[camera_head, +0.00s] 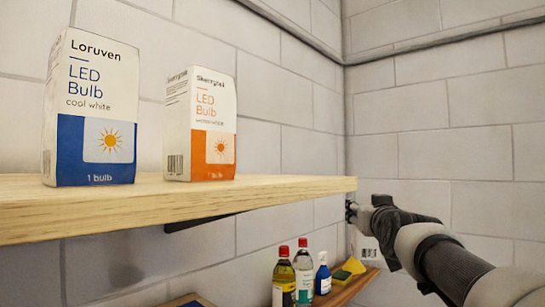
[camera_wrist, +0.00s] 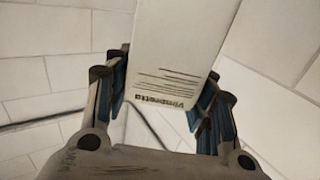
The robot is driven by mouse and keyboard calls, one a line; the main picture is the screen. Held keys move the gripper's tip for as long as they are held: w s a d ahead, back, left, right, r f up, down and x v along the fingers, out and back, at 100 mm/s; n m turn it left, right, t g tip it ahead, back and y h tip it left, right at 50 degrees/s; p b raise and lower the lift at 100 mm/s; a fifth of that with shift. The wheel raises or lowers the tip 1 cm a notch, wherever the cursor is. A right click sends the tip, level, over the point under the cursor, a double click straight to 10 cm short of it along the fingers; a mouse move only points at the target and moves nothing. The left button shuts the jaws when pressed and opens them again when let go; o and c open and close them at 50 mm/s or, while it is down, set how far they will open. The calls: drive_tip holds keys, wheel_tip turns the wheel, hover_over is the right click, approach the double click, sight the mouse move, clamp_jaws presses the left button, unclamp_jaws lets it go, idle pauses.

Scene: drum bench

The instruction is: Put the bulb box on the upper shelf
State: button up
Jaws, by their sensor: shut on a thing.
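My gripper (camera_wrist: 165,88) is shut on a white box (camera_wrist: 185,45) with dark printed text on the face toward the wrist camera. The blue-lined fingers press on both sides of it, and its far end runs out of view. I cannot tell from this face whether it is a bulb box. In the head view my gripper (camera_head: 356,212) is just past the right end of the upper shelf (camera_head: 270,187), near its height. A pale piece (camera_head: 367,247) with dark marks below it may be the held box.
A blue-and-white bulb box (camera_head: 95,110) and an orange-and-white bulb box (camera_head: 200,125) stand upright on the upper shelf's left half. Its right part is clear. Below, a lower shelf (camera_head: 345,290) holds bottles (camera_head: 284,277), a blue spray bottle (camera_head: 323,275) and a yellow sponge (camera_head: 353,265).

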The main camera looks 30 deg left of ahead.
drive_tip(key=s+a+r+n+g+y+p, duration=0.1)
drive_tip(key=s+a+r+y+p, duration=0.15)
drive_tip(key=s+r, duration=0.45)
drive_tip(key=s+a+r+n+g+y+p, duration=0.1)
drive_tip(key=s+a+r+p, duration=0.2)
drive_tip(key=r, duration=0.7)
drive_tip(key=s+a+r+n+g+y+p, duration=0.1)
drive_tip(key=s+a+r+y+p, duration=0.15)
drive_tip(key=s+r, duration=0.45)
drive_tip(key=s+a+r+n+g+y+p, duration=0.25)
drive_tip(key=s+r+p, duration=0.25)
drive_tip(key=s+r, duration=1.05)
wheel_tip(320, 180, down, 19)
drive_tip(key=d+b, duration=0.1)
drive_tip(key=b, duration=0.1)
drive_tip(key=shift+w+f+n, duration=0.2)
drive_tip(key=shift+w+n, duration=0.25)
drive_tip(key=shift+f+g+h+b, duration=0.2)
drive_tip(key=shift+g+h+b, duration=0.05)
drive_tip(key=shift+b, duration=0.3)
drive_tip(key=o, duration=1.1)
drive_tip(key=shift+o, duration=0.2)
drive_tip(key=shift+r, duration=0.15)
